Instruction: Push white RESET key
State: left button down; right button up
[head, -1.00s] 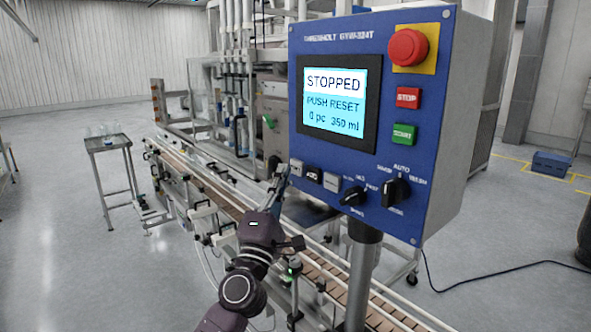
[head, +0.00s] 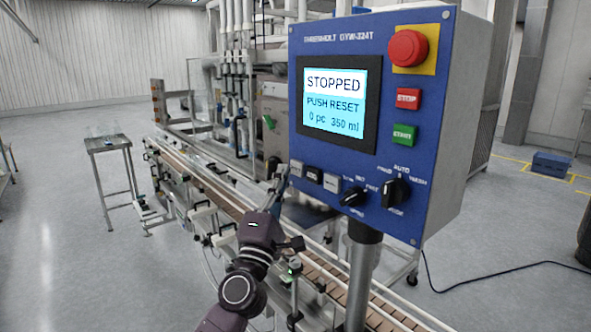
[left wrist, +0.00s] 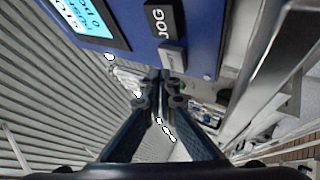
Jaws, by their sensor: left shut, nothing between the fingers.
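The blue control panel (head: 385,120) carries a screen (head: 333,100) reading STOPPED, PUSH RESET, 0 pc, 350 ml. Below the screen sits a row of small keys: a white key (head: 296,168), a black key (head: 314,176) and another white key (head: 331,184). The lettering on the white keys is too small to read. In the left wrist view the black key (left wrist: 152,18) reads JOG, with a pale key (left wrist: 173,55) beside it. My left gripper (head: 282,180) is shut and empty at the leftmost white key. Its fingertips (left wrist: 160,76) are close to that key; I cannot tell whether they touch.
The panel also has a red emergency button (head: 407,48), a red STOP key (head: 408,98), a green START key (head: 404,135) and two black rotary knobs (head: 353,196) (head: 396,192). A conveyor (head: 215,190) runs behind my left arm. A small side table (head: 107,143) stands at left.

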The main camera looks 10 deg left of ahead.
pick_arm(q)
jog(key=shift+w+d, duration=0.1)
jog(key=shift+w+d, duration=0.15)
jog(key=shift+w, duration=0.1)
jog(key=shift+w+d, duration=0.25)
jog(key=shift+w, duration=0.05)
dwell(0.9)
dwell(0.4)
jog(key=shift+s+a+p, duration=0.5)
jog(key=shift+s, duration=0.2)
jog(key=shift+s+a, duration=0.1)
jog(key=shift+a, duration=0.05)
jog(key=s+a+p, duration=0.2)
jog(key=s, duration=0.1)
jog(key=shift+s+a, duration=0.3)
jog(key=shift+a, duration=0.05)
